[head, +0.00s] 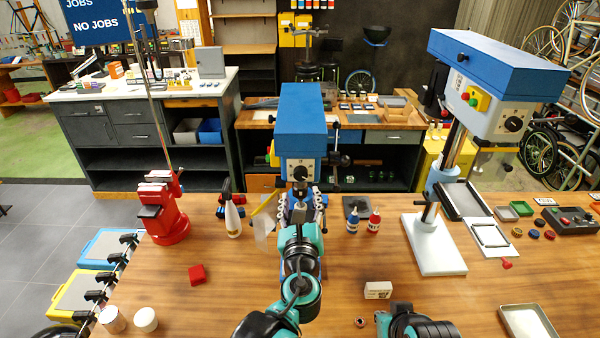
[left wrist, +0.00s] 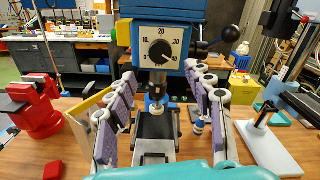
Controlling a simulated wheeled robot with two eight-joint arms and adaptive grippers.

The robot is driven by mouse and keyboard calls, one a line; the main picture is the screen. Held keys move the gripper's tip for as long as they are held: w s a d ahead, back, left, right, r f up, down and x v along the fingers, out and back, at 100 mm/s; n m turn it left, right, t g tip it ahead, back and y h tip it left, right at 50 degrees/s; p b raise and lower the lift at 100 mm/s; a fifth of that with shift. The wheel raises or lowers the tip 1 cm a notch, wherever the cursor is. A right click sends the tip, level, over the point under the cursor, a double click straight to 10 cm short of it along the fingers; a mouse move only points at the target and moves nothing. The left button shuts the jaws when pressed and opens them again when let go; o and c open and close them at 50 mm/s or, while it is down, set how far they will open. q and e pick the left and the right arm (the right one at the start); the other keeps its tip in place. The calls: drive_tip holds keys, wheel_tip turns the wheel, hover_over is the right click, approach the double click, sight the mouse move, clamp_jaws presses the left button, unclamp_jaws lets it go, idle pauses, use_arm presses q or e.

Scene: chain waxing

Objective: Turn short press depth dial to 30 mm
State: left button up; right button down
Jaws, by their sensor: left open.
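The short press (head: 301,120) is blue and stands at the middle of the bench. Its depth dial (head: 300,173) is a black knob on a pale face. In the left wrist view the dial (left wrist: 160,52) shows 10, 20 and 30 around it; its pointer appears turned to the lower right, past 30. My left gripper (head: 300,197) is open and empty, in front of and below the dial. Its fingers spread to either side in the left wrist view (left wrist: 160,78), not touching the knob. A dark part of my right arm shows at the bottom; its gripper does not.
A taller blue press (head: 495,85) stands at right on a white base. A red stand (head: 164,215) is at left. The front bench is mostly clear around a red block (head: 197,275).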

sight(301, 177)
use_arm(q)
drive_tip(key=w, duration=0.7)
drive_tip(key=shift+w+r, duration=0.1)
drive_tip(key=shift+w, duration=0.2)
drive_tip(key=shift+d, duration=0.1)
drive_tip(key=c, duration=1.2)
